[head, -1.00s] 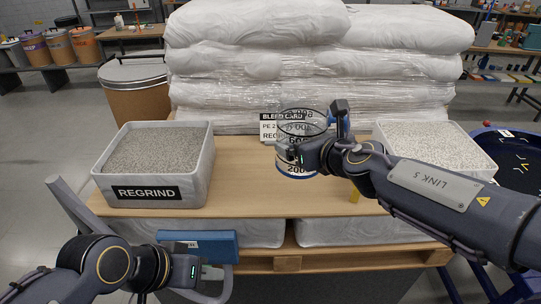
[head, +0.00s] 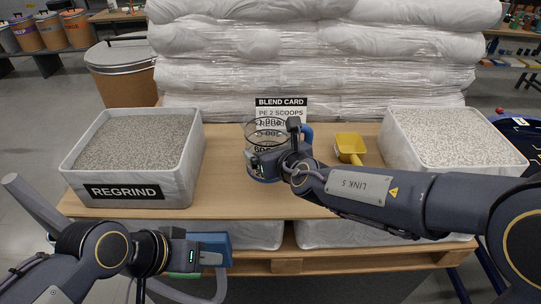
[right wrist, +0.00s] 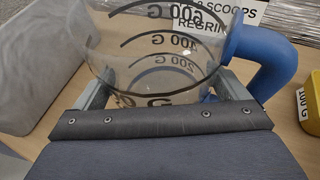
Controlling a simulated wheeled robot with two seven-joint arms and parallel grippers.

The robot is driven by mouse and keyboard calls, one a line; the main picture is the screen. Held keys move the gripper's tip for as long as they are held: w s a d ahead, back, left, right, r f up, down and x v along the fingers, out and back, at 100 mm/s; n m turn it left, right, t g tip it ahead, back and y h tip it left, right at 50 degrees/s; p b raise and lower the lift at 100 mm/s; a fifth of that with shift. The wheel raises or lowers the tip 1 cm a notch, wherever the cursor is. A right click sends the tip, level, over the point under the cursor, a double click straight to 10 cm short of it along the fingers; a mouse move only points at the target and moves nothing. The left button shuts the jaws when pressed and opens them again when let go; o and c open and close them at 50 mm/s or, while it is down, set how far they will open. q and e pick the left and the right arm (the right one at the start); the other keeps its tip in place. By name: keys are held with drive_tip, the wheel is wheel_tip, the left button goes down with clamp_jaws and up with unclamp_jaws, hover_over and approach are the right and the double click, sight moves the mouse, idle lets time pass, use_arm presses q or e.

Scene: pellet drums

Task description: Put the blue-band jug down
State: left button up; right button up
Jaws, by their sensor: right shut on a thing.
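The clear jug (head: 266,133) with gram marks, a blue handle and a blue band low down stands upright over the middle of the wooden bench. My right gripper (head: 270,165) is shut on its body from the front. In the right wrist view the jug (right wrist: 160,62) sits between both fingers and looks empty; its handle is at the right. Its base is mostly hidden by my gripper, so I cannot tell whether it touches the bench. My left gripper (head: 190,252) is low at the front left, beside a blue object; its jaws cannot be made out.
A REGRIND bin (head: 130,160) stands at the left and a bin of pale pellets (head: 455,145) at the right. A yellow scoop (head: 351,147) lies right of the jug. The blend card (head: 281,105) is behind it, before wrapped sacks. Bench left of the jug is clear.

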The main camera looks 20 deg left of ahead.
drive_tip(key=shift+s+r, duration=0.15)
drive_tip(key=o, duration=1.1)
drive_tip(key=p+v, duration=0.1)
drive_tip(key=v, duration=1.1)
drive_tip(key=shift+d, duration=0.1)
